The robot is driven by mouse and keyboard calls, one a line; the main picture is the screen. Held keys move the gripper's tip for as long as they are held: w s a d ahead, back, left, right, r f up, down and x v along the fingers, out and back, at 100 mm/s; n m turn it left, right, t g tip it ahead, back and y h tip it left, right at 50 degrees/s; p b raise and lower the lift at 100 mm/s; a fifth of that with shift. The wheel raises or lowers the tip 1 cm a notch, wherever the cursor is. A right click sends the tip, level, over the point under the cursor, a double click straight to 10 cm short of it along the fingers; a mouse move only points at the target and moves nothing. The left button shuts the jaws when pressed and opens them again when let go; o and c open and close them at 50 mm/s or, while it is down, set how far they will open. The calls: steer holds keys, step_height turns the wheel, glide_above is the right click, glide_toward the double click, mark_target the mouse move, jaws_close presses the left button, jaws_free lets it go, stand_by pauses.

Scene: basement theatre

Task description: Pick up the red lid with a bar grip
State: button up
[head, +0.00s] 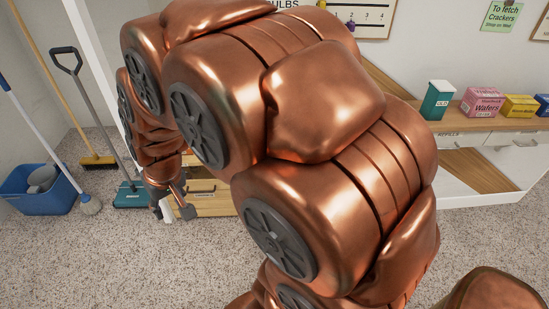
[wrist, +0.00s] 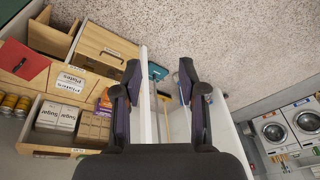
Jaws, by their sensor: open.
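A flat red piece (wrist: 22,62), which looks like the lid, lies on a wooden surface at the left edge of the wrist view. A small dark mark shows on it, but I cannot make out the bar grip clearly. I cannot see the red piece in the head view, where my arm covers much of the middle. My gripper (wrist: 160,78) is open and empty, its two dark fingers spread apart, well to the right of the red piece. In the head view my gripper (head: 173,207) hangs low in front of a wooden drawer unit (head: 213,205).
In the wrist view, an open drawer (wrist: 45,153) holds sugar boxes (wrist: 58,117), with cans (wrist: 14,104) beside it. Two washers (wrist: 290,127) stand at right. In the head view, a blue bucket (head: 40,200) and brooms (head: 98,161) stand left; boxes (head: 482,102) line a right shelf. Carpet is clear in front.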

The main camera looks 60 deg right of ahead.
steer(key=w+d+f+m+t+h+b, duration=0.2)
steer(key=w+d+f+m+t+b, duration=0.15)
steer(key=w+d+f+b, duration=0.7)
steer(key=w+d+f+m+t+h+b, duration=0.1)
steer(key=w+d+f+h+b, duration=0.1)
steer(key=w+d+f, duration=0.5)
steer(key=w+d+f+m+t+h+b, duration=0.1)
steer(key=w+d+f+h+b, duration=0.2)
steer(key=d, duration=0.7)
steer(key=s+d+f+m+g+h+b, duration=0.1)
steer(key=s+d+f+h+b, duration=0.1)
steer(key=d, duration=0.7)
steer(key=s+d+f+m+g+h+b, duration=0.1)
steer(key=s+d+f+m+h+b, duration=0.1)
steer(key=d+f+h+b, duration=0.3)
steer(key=s+d+f+m+g+h+b, duration=0.1)
steer(key=d+f+b, duration=0.5)
steer(key=d, duration=0.8)
steer(key=shift+s+d+f+m+h+b, duration=0.1)
steer(key=shift+s+f+m+h+b, duration=0.3)
steer(key=shift+s+f+h, duration=1.1)
steer(key=shift+d+f, duration=0.1)
steer(key=shift+d, duration=0.4)
steer(key=shift+b+x, duration=1.5)
steer(key=shift+x, duration=2.05)
